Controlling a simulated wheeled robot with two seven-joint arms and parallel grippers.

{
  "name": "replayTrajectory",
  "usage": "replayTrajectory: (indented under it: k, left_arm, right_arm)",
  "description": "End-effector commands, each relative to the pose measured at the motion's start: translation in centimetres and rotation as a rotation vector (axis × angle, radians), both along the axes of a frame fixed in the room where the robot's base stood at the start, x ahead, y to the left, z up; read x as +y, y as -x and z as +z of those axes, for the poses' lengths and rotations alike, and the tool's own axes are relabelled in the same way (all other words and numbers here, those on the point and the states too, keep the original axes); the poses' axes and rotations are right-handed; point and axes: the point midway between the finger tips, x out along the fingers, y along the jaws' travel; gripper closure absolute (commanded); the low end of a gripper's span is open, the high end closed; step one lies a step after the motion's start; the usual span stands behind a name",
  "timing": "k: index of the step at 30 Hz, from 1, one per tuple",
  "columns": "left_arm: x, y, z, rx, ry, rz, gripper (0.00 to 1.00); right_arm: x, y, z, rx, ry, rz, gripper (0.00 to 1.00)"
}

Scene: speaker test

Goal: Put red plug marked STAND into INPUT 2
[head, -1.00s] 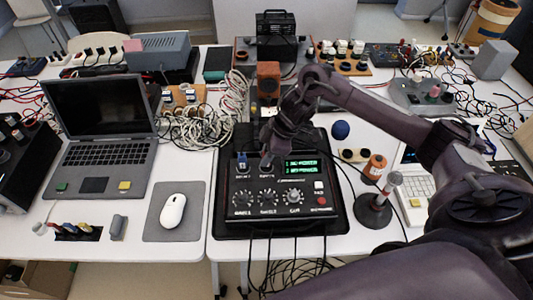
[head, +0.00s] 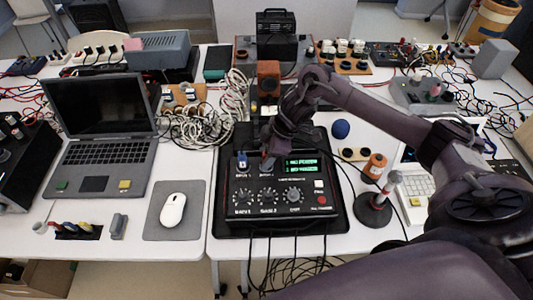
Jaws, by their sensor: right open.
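The black audio box (head: 280,215) with knobs and a green-lit display stands on a dark mat in the middle of the table. My right gripper (head: 268,150) is open, with its fingers pointing down just over the second socket at the box's top edge. A small reddish piece (head: 267,164), possibly the red plug, shows right under the fingertips at that socket. Its STAND mark cannot be read, and I cannot tell whether it is fully seated. A blue plug (head: 242,160) stands upright in the first socket to its left. My left gripper is not in view.
A laptop (head: 100,130) and a mouse (head: 173,209) are left. Cables (head: 205,125) lie behind, and others hang off the front edge.

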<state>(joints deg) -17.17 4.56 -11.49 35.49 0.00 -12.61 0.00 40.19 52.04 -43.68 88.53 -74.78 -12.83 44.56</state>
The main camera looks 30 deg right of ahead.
Motion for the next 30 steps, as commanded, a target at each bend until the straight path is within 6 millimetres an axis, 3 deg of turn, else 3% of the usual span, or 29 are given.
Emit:
replayTrajectory:
  k: [5, 18, 30]
  left_arm:
    - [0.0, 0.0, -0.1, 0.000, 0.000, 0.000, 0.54]
    - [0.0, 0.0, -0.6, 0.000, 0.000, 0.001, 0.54]
    - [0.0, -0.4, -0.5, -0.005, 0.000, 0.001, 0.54]
  right_arm:
    - [-0.3, 0.1, 0.6, -0.001, 0.001, 0.001, 0.54]
    - [-2.5, 1.2, 6.7, -0.002, 0.002, 0.000, 0.54]
    - [-2.7, 1.3, 7.2, 0.001, 0.000, 0.000, 0.54]
